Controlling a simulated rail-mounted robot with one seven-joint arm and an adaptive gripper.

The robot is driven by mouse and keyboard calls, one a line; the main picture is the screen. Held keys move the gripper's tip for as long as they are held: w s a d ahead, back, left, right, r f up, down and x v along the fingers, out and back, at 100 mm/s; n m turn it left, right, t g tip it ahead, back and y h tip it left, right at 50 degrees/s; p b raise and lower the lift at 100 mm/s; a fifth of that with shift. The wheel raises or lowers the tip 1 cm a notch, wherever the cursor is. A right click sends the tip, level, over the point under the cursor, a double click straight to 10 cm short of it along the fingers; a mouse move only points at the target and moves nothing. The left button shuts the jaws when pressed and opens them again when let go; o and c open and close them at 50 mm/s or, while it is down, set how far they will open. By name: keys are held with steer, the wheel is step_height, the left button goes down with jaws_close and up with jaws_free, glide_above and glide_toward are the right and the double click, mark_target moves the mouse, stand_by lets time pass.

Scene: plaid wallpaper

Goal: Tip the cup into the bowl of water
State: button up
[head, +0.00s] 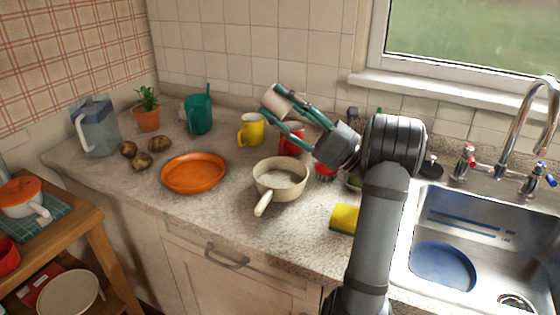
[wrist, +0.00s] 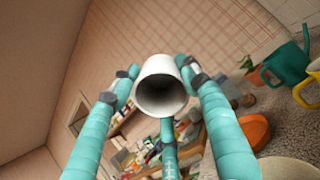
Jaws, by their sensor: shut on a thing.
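My gripper (head: 283,112) has teal fingers and is shut on a white cup (head: 273,97), held in the air above the back of the counter. The cup is tilted. In the wrist view the cup (wrist: 158,66) sits between the fingers, and its dark open mouth faces the camera; I see no contents. A blue round bowl (head: 443,267) lies in the sink, well to the right of the cup. I cannot tell whether it holds water. A shallow orange dish (head: 194,173) stands on the counter, left of and below the cup.
A cream saucepan (head: 281,179) stands below my gripper, its handle toward the front edge. Yellow (head: 250,130) and red (head: 291,139) mugs and a green watering can (head: 199,112) stand behind. A yellow sponge (head: 344,218) lies near my arm. The tap (head: 520,125) rises behind the sink.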

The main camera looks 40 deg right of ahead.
steer(key=w+a+f+g+h+p, duration=0.1)
steer(key=f+g+h+p, duration=0.2)
steer(key=p, duration=1.1)
steer(key=w+a+f+g+h+p, duration=0.1)
steer(key=w+f+g+h+p, duration=0.1)
steer(key=f+g+p, duration=0.3)
steer(key=w+a+f+g+h+p, duration=0.1)
steer(key=f+g+h+p, duration=0.3)
steer(key=g+p, duration=0.6)
steer(key=shift+w+f+p, duration=0.1)
steer(key=shift+w+p, duration=0.65)
steer(key=shift+p, duration=5.55)
steer(key=shift+w+f+h+b, duration=0.1)
steer(key=shift+f+h+b, duration=0.2)
steer(key=shift+f, duration=0.05)
steer(key=shift+w+a+r+g+h, duration=0.1)
steer(key=shift+w+a+g+h, duration=0.25)
steer(key=shift+w+g, duration=0.4)
steer(key=shift+w+a+r+g+h, duration=0.1)
steer(key=shift+w+a+g+h, duration=0.25)
steer(key=shift+g, duration=0.6)
